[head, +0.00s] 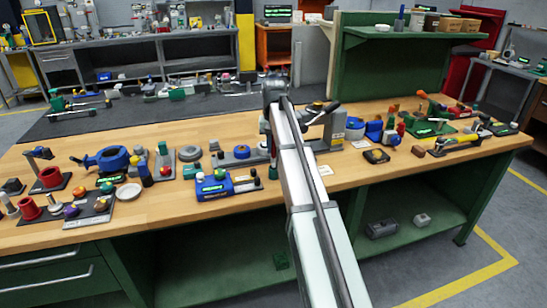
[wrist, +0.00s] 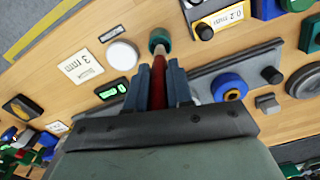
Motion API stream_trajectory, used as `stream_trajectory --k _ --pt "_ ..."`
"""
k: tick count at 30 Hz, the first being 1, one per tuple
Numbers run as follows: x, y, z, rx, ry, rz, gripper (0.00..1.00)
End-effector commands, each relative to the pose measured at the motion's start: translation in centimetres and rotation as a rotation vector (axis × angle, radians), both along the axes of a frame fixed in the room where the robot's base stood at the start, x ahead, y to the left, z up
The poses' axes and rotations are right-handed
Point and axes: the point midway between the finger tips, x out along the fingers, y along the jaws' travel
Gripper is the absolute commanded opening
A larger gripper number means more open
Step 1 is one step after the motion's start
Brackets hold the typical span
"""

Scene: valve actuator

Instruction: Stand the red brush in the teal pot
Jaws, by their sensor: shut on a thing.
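In the wrist view my gripper (wrist: 158,72) is shut on the red brush (wrist: 158,88), with one blue finger on each side of it. The brush's pale end points toward the top of the picture, at the teal pot (wrist: 158,38). The pot stands on the wooden bench just beyond the fingertips. The brush end and the pot's near rim overlap in this view, and I cannot tell whether they touch or whether the end is inside.
A white disc (wrist: 122,55) lies left of the pot. A grey plate with a blue ring (wrist: 230,87) lies right of the fingers. The wooden bench (head: 225,225) is crowded; bare wood shows left of the white disc.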

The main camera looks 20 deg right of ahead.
Motion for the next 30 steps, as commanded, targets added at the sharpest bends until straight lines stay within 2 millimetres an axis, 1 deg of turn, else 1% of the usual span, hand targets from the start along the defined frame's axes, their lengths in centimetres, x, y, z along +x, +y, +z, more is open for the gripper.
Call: stream_trajectory --k 5,12,25,26,30 --pt "0.0 0.0 -1.2 0.0 0.001 0.0 0.0" --pt "-0.1 0.0 -4.0 0.0 0.001 0.0 0.0" --pt "0.0 0.0 -4.4 0.0 0.0 0.0 0.0" --pt "0.0 0.0 -4.4 0.0 0.0 0.0 0.24" --pt "0.0 0.0 -4.4 0.0 0.0 0.0 0.37"
